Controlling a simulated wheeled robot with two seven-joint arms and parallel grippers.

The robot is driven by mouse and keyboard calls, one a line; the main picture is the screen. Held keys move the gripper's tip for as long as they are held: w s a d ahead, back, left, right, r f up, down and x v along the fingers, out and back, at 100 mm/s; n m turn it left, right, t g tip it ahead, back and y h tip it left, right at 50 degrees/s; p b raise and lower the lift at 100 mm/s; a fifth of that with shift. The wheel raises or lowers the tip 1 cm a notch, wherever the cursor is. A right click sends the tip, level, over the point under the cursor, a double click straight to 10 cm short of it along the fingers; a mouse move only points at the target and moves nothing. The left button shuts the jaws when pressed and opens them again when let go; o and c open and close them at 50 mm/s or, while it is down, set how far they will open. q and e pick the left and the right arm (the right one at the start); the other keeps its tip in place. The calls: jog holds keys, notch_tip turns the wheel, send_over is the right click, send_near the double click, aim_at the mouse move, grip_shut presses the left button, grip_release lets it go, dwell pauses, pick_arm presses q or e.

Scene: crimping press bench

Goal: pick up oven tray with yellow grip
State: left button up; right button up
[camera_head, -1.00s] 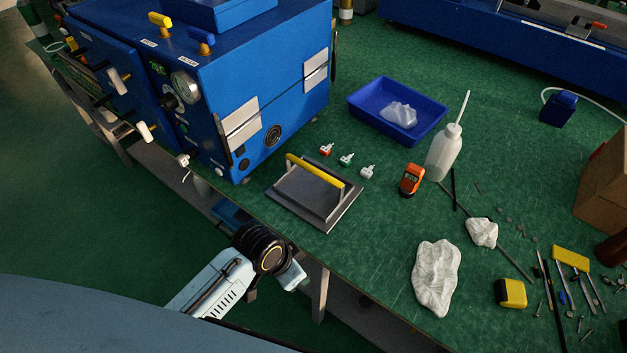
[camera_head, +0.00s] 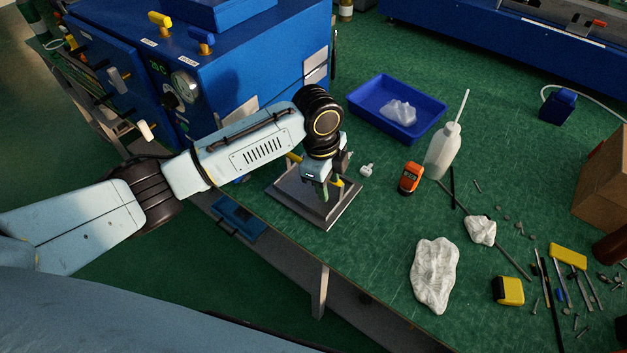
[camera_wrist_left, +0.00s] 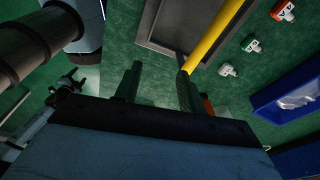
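The oven tray (camera_head: 292,207) is a dark flat plate lying on the green bench in front of the blue press. Its yellow grip (camera_head: 294,158) is a raised bar, mostly hidden behind my left gripper in the head view. My left gripper (camera_head: 320,187) points down over the tray at the grip. In the left wrist view its fingers (camera_wrist_left: 157,85) are apart, with green surface showing between them. There the grip (camera_wrist_left: 214,38) runs up to the right finger, and the tray (camera_wrist_left: 170,30) lies beyond. I cannot tell whether the finger touches the grip. My right gripper is not in view.
The blue press (camera_head: 250,70) stands close behind the tray. White connectors (camera_head: 366,170), an orange device (camera_head: 411,178), a bottle (camera_head: 442,152) and a blue bin (camera_head: 432,128) are to the right. Crumpled white cloth (camera_head: 434,275) lies nearer. The bench's front edge is close to the tray.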

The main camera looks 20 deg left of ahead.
pick_arm(q)
jog(key=w+a+r+m+y, duration=0.2)
jog(key=w+a+r, duration=0.3)
jog(key=w+r, duration=0.1)
jog(key=f+b, duration=0.1)
jog(key=f, duration=0.7)
jog(key=shift+a, duration=0.2)
jog(key=shift+w+f+b, duration=0.2)
jog(key=shift+f+b, duration=0.05)
jog(key=shift+f, duration=1.1)
jog(key=shift+w+f+b, duration=0.2)
jog(key=shift+f+b, duration=0.05)
jog(key=shift+f, duration=1.1)
jog(key=shift+r, duration=0.1)
grip_shut()
